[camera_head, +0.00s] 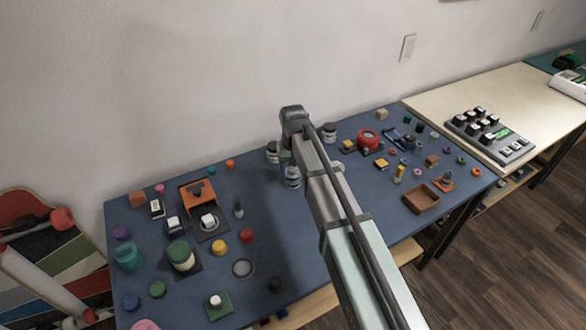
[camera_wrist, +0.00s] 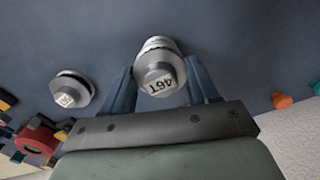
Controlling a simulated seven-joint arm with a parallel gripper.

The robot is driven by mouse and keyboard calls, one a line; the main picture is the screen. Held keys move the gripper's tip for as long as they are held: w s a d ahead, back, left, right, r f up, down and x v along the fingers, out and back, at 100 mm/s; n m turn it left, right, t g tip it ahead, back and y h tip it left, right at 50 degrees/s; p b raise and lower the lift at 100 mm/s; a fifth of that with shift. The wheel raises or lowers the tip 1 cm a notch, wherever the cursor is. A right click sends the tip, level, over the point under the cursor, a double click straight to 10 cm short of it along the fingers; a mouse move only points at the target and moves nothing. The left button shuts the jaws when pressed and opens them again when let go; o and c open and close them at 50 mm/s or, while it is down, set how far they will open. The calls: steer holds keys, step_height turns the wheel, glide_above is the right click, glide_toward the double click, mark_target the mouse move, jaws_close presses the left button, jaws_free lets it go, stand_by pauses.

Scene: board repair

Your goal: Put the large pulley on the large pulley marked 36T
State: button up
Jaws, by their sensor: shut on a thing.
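A grey large pulley (camera_wrist: 158,75) sits between the two blue fingers of my gripper (camera_wrist: 161,72) in the wrist view. My gripper is shut on it. Its face carries a white label that seems to read 46T. A pale ridged part shows right behind it, and I cannot tell whether the two touch. A second grey pulley (camera_wrist: 72,92) stands to the left on the blue mat, its label too small to read. In the head view, grey pulleys (camera_head: 293,178) (camera_head: 272,152) (camera_head: 329,132) stand around my wrist, which hides my fingers.
The blue table (camera_head: 325,225) holds many small parts. A red device (camera_head: 368,139) lies right of my wrist, with a brown tray (camera_head: 421,198) in front. An orange holder (camera_head: 198,196) and coloured knobs lie to the left. The wall is close behind.

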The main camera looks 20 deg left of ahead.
mark_target(293, 168)
steer(key=o, duration=1)
steer(key=shift+o, duration=0.2)
steer(key=shift+r, duration=0.15)
step_height(293, 168, up, 12)
